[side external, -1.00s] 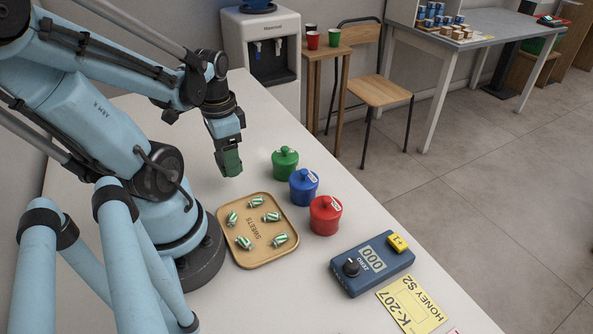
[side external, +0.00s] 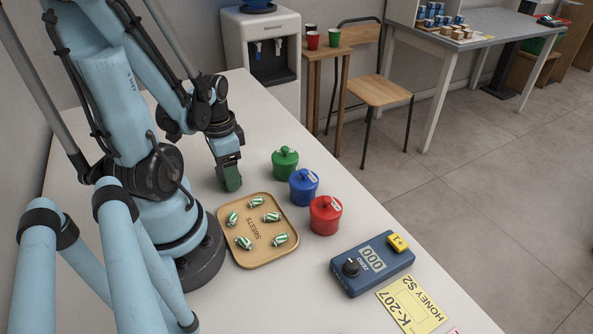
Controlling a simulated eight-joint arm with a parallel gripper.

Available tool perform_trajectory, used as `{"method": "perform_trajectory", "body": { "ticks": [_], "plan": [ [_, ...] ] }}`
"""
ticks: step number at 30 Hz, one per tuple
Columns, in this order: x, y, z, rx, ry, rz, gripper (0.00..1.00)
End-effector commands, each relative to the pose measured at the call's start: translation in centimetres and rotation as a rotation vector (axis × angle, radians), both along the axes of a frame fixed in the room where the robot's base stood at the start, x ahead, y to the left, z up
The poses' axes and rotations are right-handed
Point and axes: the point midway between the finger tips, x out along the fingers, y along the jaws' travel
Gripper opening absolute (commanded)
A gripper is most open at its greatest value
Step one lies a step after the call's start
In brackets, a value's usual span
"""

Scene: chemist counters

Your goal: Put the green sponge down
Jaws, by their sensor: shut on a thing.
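My gripper (side external: 226,163) points down at the far part of the white counter and is shut on a dark green sponge (side external: 230,180). The sponge hangs below the jaws, just behind the sweets tray and left of the green jar. Its lower end is at or very close to the counter top; I cannot tell whether it touches.
A tan sweets tray (side external: 286,254) with several striped sweets lies in front of the sponge. Green (side external: 285,162), blue (side external: 303,187) and red (side external: 325,215) lidded jars stand in a row to the right. A blue device (side external: 372,264) is nearer. The far counter (side external: 240,100) is clear.

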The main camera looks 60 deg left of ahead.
Motion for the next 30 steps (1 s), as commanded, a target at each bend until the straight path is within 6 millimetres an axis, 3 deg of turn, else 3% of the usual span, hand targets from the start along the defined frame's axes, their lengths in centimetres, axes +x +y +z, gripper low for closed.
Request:
{"method": "perform_trajectory", "body": {
  "ticks": [10,11,15,30],
  "plan": [
    [0.02,0.02,-0.34,0.0,0.0,0.0,0.24],
    [0.02,0.02,-0.3,0.0,0.0,0.0,0.67],
    [0.01,0.01,-0.29,0.0,0.0,0.0,0.88],
    [0.01,0.01,0.36,0.0,0.0,0.0,0.88]
  ]
}}
